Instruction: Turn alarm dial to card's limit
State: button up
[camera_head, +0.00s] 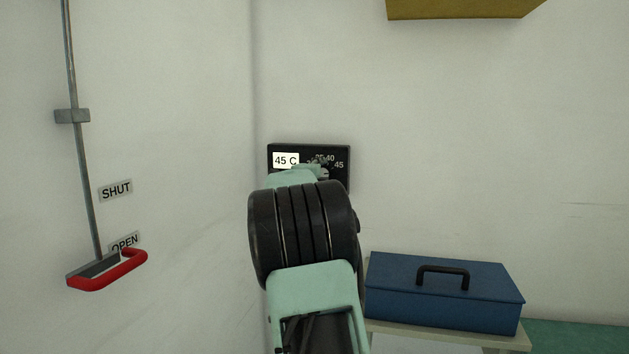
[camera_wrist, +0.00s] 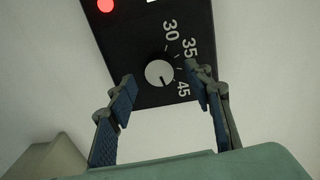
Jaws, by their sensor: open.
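The black alarm panel (camera_head: 309,149) is on the wall in the head view, with a white card (camera_head: 286,160) reading "45 C" at its left. In the wrist view the panel (camera_wrist: 130,45) carries a round pale dial (camera_wrist: 159,73) with a short dark pointer mark toward the bottom of the picture. The numbers 30, 35 and 45 show beside it; 40 seems hidden by a finger. My gripper (camera_wrist: 164,92) is open, its fingers on either side of the dial with gaps.
A red lamp (camera_wrist: 105,5) is on the panel. A blue toolbox (camera_head: 440,292) stands on a bench at lower right. At left a red-handled lever (camera_head: 110,272) hangs at the OPEN label, below SHUT. A yellow box (camera_head: 460,8) is overhead.

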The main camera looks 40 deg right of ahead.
jog(key=v, duration=1)
jog(key=shift+s+a, duration=0.15)
jog(key=shift+a, duration=0.05)
